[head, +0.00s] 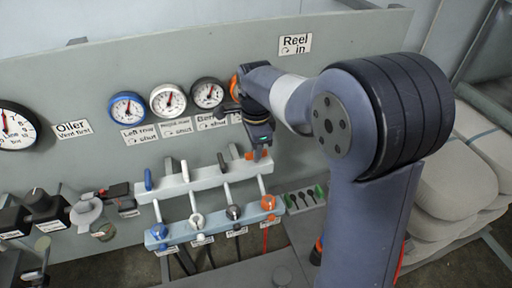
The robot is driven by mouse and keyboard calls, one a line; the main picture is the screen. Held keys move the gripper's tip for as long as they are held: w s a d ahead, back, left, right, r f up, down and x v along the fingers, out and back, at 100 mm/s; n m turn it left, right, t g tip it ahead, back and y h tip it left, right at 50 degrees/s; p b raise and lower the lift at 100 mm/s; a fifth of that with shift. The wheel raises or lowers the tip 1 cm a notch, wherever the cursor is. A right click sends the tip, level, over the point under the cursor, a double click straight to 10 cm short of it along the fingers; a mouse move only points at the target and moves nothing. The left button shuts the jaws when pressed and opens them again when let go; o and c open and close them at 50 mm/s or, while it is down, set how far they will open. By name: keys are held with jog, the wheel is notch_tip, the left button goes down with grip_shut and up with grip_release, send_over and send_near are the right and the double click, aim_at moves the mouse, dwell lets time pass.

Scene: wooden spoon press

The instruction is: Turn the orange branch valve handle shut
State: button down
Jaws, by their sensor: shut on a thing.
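The orange branch valve handle (249,156) is at the right end of the upper pale manifold bar (205,180). Only a small bit of orange shows beside my fingers. My gripper (257,154) points down there and is shut on the handle. My fingers and wrist cover most of the handle, so its exact angle cannot be told.
A lower bar carries blue (159,231), white (196,220), dark (233,212) and orange (268,202) round fittings. Several gauges (168,100) hang on the panel behind. A tray (305,197) is right of the bars. Pale sacks (455,175) are stacked at the far right.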

jog(key=c, duration=1.5)
grip_release()
jog(key=shift+o, duration=0.2)
notch_tip(320, 180, up, 11)
jog(key=shift+b, duration=0.35)
jog(key=shift+f, duration=0.1)
notch_tip(320, 180, down, 11)
jog(key=shift+r+p, duration=0.1)
jog(key=shift+p, duration=0.2)
jog(key=shift+r, duration=0.1)
